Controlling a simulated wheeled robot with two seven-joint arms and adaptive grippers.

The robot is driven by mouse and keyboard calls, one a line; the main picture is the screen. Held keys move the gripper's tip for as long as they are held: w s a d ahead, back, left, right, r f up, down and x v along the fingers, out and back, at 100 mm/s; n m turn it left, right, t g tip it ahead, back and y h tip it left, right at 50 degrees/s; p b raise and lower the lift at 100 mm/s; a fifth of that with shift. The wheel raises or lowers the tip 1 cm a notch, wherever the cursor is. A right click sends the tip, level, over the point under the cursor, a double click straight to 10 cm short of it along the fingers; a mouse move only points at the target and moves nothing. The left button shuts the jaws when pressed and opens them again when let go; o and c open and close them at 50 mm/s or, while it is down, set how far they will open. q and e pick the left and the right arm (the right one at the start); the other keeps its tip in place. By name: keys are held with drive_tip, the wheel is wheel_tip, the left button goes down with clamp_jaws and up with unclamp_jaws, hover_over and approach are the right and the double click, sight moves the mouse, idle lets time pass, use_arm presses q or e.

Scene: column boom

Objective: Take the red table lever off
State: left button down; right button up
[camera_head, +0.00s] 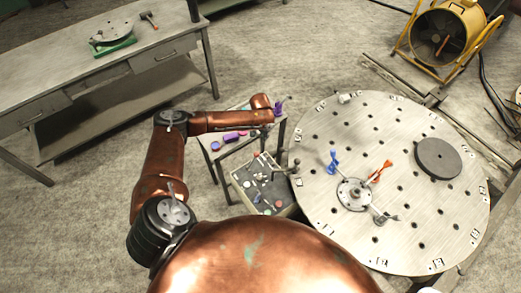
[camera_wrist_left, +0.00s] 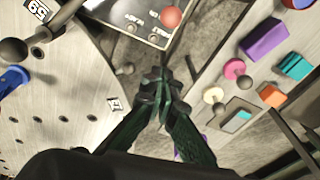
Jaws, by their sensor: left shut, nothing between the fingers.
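The red table lever (camera_head: 380,172) sits on the metal hub (camera_head: 355,194) of the big round table, angled up to the right. A blue lever (camera_head: 333,161) and a grey lever (camera_head: 384,217) are on the same hub. My left arm reaches in from the left, its wrist end over the small side table, well left of the red lever. My left gripper (camera_wrist_left: 160,85) shows dark green in the wrist view, its fingers together and empty. In that view part of the blue lever (camera_wrist_left: 14,79) shows at the left edge; the red lever does not show. My right gripper is not in view.
The round table (camera_head: 315,219) has many holes and a dark disc (camera_head: 438,158). Left of it stand a small side table (camera_head: 212,150) with coloured pieces and an open drawer (camera_head: 246,196) of small parts. A workbench (camera_head: 60,70) and a yellow fan (camera_head: 440,38) stand farther back.

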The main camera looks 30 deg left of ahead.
use_arm(q)
drive_tip(key=p, duration=0.2)
hover_over(253, 161)
drive_tip(key=w+d, duration=0.1)
drive_tip(key=w, duration=0.4)
drive_tip(key=shift+f, duration=4.5)
drive_tip(key=shift+w+d, duration=0.1)
drive_tip(key=shift+d, duration=0.05)
drive_tip(key=shift+d+f, duration=0.1)
